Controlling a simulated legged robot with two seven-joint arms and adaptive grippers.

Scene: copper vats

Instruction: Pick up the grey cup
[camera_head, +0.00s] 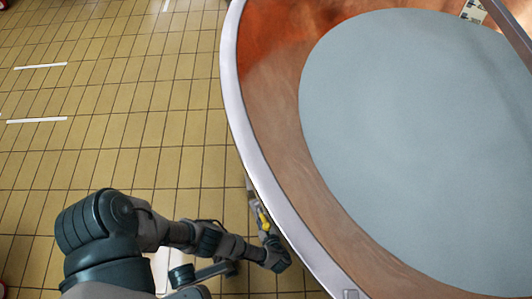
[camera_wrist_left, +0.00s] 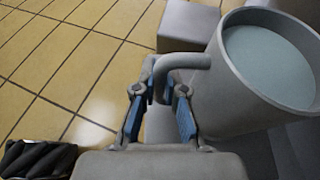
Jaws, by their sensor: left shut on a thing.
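The grey cup (camera_wrist_left: 235,95) fills the right of the left wrist view. Its top is open and shows a pale blue-grey surface inside. Its bent handle (camera_wrist_left: 185,62) reaches left between the fingers of my left gripper (camera_wrist_left: 158,108), which is shut on it. The fingers have blue inner pads. In the head view my left gripper (camera_head: 254,197) is small and lies close to the vat's rim, partly hidden by it. I cannot make out the cup in the head view. My right gripper is in neither view.
A large copper vat (camera_head: 268,165) with a pale metal rim and blue-grey contents takes up the right of the head view. Tan tiled floor (camera_head: 120,110) with white strips is open at the left. A grey block (camera_wrist_left: 188,25) stands behind the handle in the wrist view.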

